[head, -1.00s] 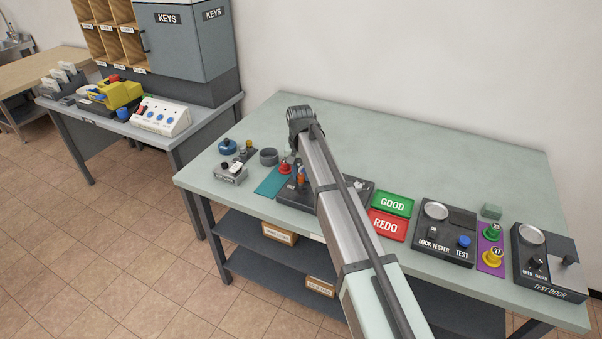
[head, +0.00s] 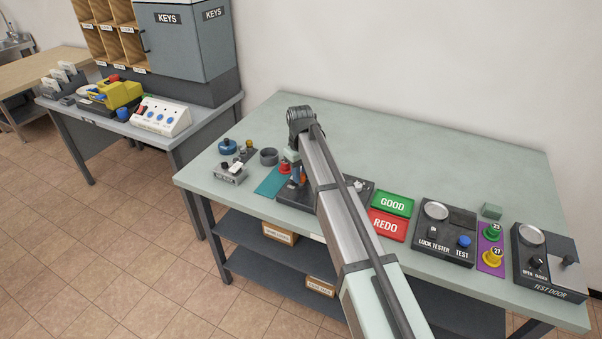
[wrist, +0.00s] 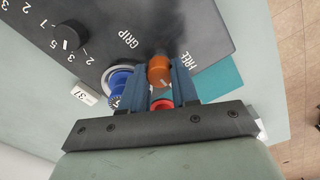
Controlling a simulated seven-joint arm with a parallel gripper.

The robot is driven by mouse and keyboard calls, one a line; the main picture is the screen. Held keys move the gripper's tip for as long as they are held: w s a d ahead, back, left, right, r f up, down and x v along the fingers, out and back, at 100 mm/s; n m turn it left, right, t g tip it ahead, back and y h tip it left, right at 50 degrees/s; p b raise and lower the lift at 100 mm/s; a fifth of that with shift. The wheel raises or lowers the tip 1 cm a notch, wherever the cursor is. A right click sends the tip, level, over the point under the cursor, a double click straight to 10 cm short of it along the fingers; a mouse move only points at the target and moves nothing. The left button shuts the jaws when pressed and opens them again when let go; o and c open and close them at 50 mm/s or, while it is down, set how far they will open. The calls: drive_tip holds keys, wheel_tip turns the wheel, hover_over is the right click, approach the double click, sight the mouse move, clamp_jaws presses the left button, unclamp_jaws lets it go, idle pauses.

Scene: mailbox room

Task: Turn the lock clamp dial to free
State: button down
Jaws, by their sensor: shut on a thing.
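The orange clamp dial (wrist: 158,70) stands on the dark clamp panel (wrist: 90,30), between the printed words GRIP and FREE, in the wrist view. My gripper (wrist: 158,78) has its two blue fingers on either side of the dial and is shut on it. I cannot tell clearly which word the dial points to. A blue lock part (wrist: 119,78) sits in a pale ring just left of the fingers, partly hidden by one of them. In the head view the panel (head: 290,197) is largely covered by my arm.
A red part (wrist: 161,104) shows between my fingers below the dial. A teal mat (wrist: 220,78) lies beside the panel. A smaller black numbered knob (wrist: 67,36) is on the panel. GOOD (head: 392,205) and REDO (head: 387,226) plates lie to its right in the head view.

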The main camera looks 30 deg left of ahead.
idle(0.3)
drive_tip(key=c, duration=0.8)
unclamp_jaws()
drive_tip(key=shift+c, duration=0.2)
drive_tip(key=shift+r, duration=0.15)
wheel_tip(320, 180, up, 14)
drive_tip(key=shift+f, duration=0.2)
drive_tip(key=shift+s, duration=0.1)
